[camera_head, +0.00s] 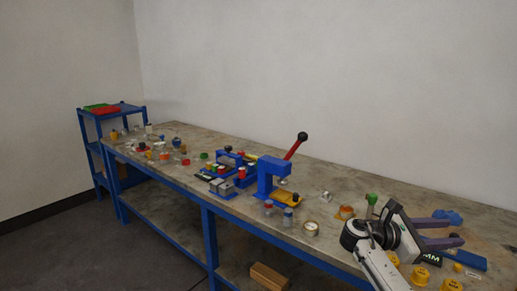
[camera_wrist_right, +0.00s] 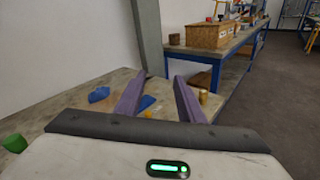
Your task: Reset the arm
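My right gripper (camera_head: 456,232) is over the right end of the workbench (camera_head: 340,185) in the head view, its purple fingers pointing right. The two fingers are apart with nothing held between them. In the right wrist view the same gripper (camera_wrist_right: 160,78) shows its fingers spread, with bench top and floor-side furniture beyond. My left gripper is not in view. The height of the right gripper above the bench is hard to tell.
Yellow parts (camera_head: 421,275) lie below the right gripper, and a blue part (camera_head: 448,216) lies behind it. A blue press (camera_head: 270,178) with a red lever stands mid-bench. Small items crowd the left half. Another bench with a wooden box (camera_wrist_right: 208,36) stands beyond.

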